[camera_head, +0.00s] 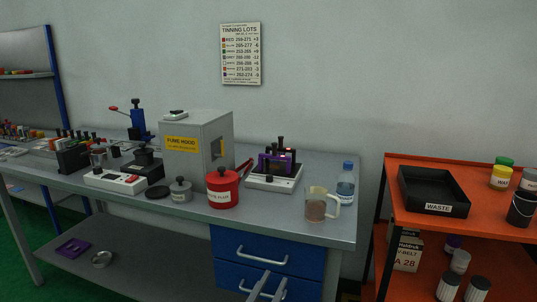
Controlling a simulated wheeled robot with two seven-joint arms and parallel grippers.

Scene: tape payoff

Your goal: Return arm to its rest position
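My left gripper (273,278) shows at the bottom edge of the head view, in front of the blue drawers (228,247). Only its two grey fingers show. They point up and slightly right, with a gap between them and nothing seen in the gap. It is low, well below the grey bench top (277,225), and apart from the things standing on it. The rest of the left arm is outside the picture. My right gripper and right arm are not in view.
An orange cart (485,222) with a black waste tray (432,208) stands right, across a narrow gap.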

